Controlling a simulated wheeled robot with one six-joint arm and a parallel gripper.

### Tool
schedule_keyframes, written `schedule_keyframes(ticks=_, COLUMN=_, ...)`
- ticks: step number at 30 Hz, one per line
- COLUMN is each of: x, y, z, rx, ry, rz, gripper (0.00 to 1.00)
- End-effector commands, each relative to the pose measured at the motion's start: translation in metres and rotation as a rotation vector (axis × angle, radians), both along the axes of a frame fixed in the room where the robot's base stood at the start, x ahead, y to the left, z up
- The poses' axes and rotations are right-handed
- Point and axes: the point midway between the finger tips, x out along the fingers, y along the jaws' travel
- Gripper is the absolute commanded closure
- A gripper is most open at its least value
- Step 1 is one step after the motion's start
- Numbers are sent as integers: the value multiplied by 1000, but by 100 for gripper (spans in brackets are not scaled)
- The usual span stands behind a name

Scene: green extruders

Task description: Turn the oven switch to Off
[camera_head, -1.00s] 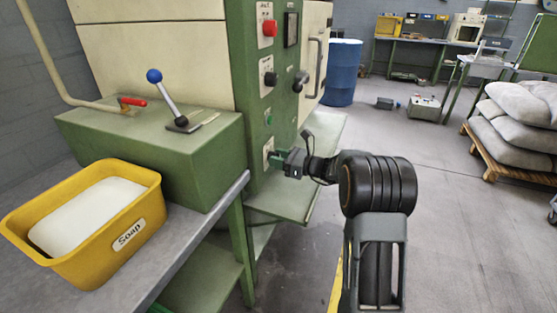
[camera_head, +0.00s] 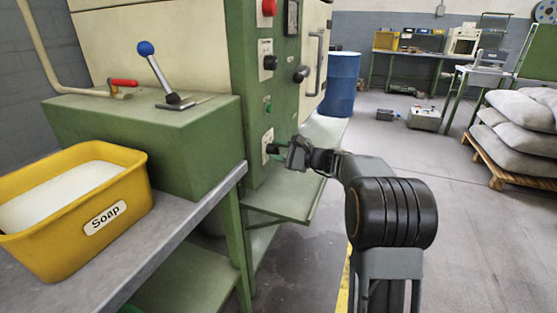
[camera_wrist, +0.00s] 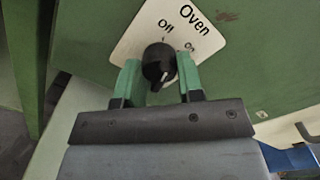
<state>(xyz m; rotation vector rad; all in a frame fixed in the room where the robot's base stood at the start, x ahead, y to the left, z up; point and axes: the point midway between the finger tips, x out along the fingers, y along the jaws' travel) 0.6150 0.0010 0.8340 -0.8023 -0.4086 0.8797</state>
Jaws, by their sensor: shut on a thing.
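The black oven switch knob (camera_wrist: 159,63) sits on a white plate (camera_wrist: 184,27) labelled Oven, with Off above it and On to the upper right. A pale mark shows on the knob's lower part; I cannot tell surely which label it indicates. My gripper (camera_wrist: 158,78) has a green finger on each side of the knob and is shut on it.
Above on the panel are a green button (camera_head: 267,108), black knobs (camera_head: 270,62) and a red button (camera_head: 269,7). A green shelf (camera_head: 283,192) juts out below my gripper. A yellow soap bin (camera_head: 75,232) stands on the left bench.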

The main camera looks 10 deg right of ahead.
Motion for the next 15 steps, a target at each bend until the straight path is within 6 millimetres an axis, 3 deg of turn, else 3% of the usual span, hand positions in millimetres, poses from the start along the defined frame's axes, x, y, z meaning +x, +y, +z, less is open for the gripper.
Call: schedule_keyframes(ticks=15, x=-1, y=0, z=-3, rx=-111, ry=-146, rz=5, gripper=89)
